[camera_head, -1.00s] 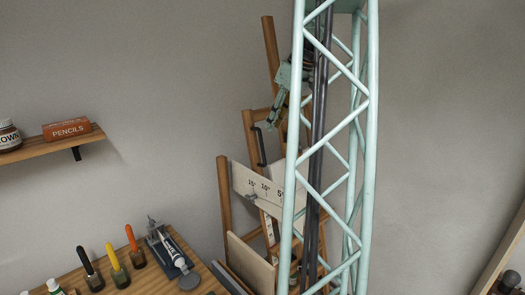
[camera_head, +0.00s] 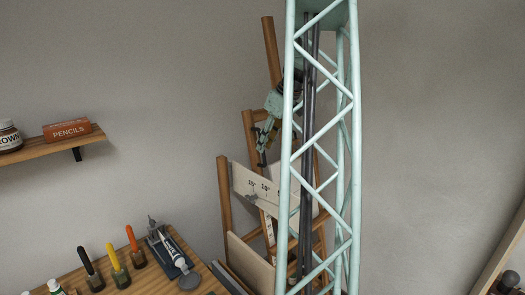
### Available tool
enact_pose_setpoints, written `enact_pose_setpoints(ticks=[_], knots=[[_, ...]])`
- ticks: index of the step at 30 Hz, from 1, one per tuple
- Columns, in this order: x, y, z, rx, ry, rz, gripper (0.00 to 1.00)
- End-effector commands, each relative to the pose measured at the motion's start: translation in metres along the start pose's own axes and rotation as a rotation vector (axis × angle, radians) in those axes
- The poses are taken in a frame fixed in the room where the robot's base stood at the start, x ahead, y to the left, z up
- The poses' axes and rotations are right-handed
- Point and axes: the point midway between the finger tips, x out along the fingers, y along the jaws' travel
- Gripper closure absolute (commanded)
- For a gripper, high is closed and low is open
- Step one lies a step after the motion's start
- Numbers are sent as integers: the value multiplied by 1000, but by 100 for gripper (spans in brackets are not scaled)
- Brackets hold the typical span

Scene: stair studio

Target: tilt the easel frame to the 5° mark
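The wooden easel frame (camera_head: 249,121) stands beyond my arm, against the grey wall. A pale scale board (camera_head: 243,180) on it shows 15° and 10° marks; the 5° end is mostly behind my lattice arm. A small grey metal fitting (camera_head: 251,197) sits under the marks at the board's lower edge. My gripper (camera_head: 263,150) is at the frame's upper left, at the dark handle (camera_head: 261,160), which it largely covers. Its fingers are small and overlap the handle in the picture, so I cannot tell whether they are open, shut or touching it.
A wall shelf (camera_head: 85,139) carries a pencil box (camera_head: 67,130) and a jar (camera_head: 8,136). The wall area on the right is clear.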

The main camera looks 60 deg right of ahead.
Motion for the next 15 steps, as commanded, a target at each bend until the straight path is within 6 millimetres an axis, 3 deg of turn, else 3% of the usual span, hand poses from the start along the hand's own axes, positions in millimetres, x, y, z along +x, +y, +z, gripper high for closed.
enact_pose_setpoints(ticks=[6, 15], knots=[[22, 0, 0, 0, 0, 0, 77], [33, 0, 0, 0, 0, 0, 77]])
